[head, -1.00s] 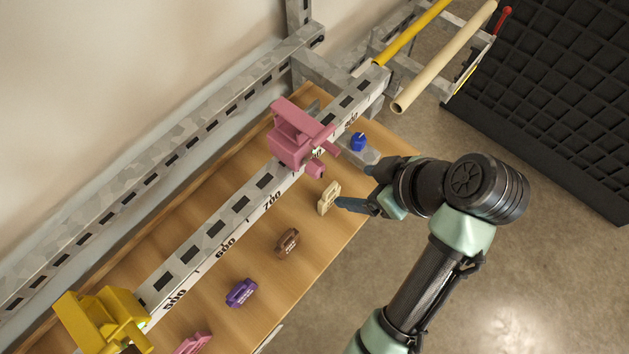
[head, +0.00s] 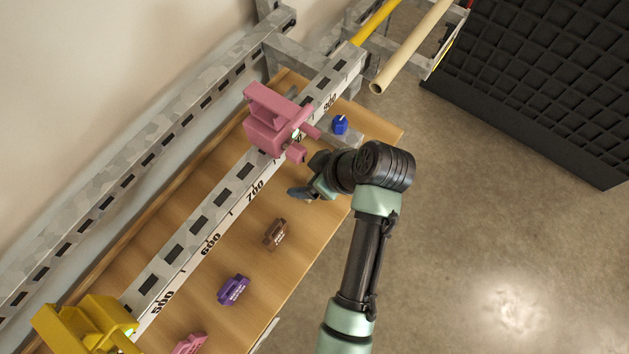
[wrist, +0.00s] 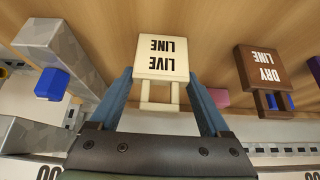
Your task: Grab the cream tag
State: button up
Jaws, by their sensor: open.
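The cream tag (wrist: 164,57), printed LIVE LINE, shows in the wrist view, upside down, with a frame-like handle toward my gripper. My gripper (wrist: 161,82) is open, with one blue finger on each side of the tag's handle. A small gap seems to show beside the handle; I cannot tell whether either finger touches the tag. In the head view my gripper (head: 301,192) is over the wooden shelf, and it hides the cream tag.
A brown DRY LINE tag (wrist: 265,68) is close beside, also in the head view (head: 275,234). A purple tag (head: 233,290) lies farther along the wooden shelf (head: 235,262). A pink clamp (head: 272,120) on the ruled rail and a blue knob (head: 340,125) are near my gripper.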

jog(key=shift+f, duration=0.1)
jog(key=c, duration=1)
jog(key=shift+w, duration=0.1)
